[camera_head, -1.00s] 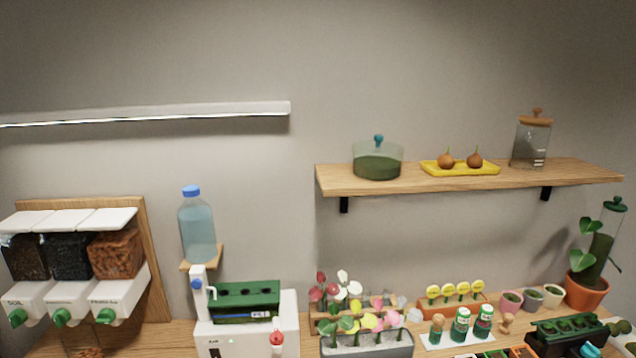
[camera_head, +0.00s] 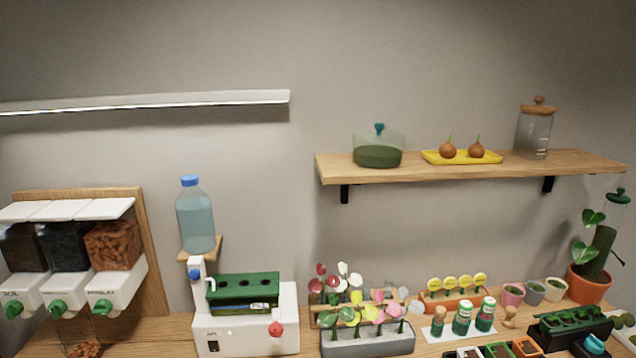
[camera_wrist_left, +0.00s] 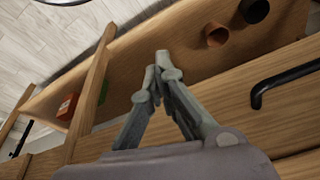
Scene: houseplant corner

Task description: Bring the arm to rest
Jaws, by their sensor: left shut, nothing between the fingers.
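My left gripper (camera_wrist_left: 158,72) shows only in the left wrist view. Its two grey fingers meet at the tips, shut with nothing between them. It hangs in front of wooden furniture with a black bar handle (camera_wrist_left: 285,80). A wooden surface behind it carries a terracotta-coloured pot (camera_wrist_left: 216,35) and a dark round pot (camera_wrist_left: 253,10). No gripper or arm shows in the head view, and my right gripper is in neither view.
The bench holds a dispenser rack (camera_head: 75,250), a white machine (camera_head: 245,325), flower planters (camera_head: 365,340) and a potted plant (camera_head: 590,285). A wall shelf (camera_head: 470,168) carries jars and a yellow tray (camera_head: 435,157). Wooden rails (camera_wrist_left: 90,90) stand beside my left gripper.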

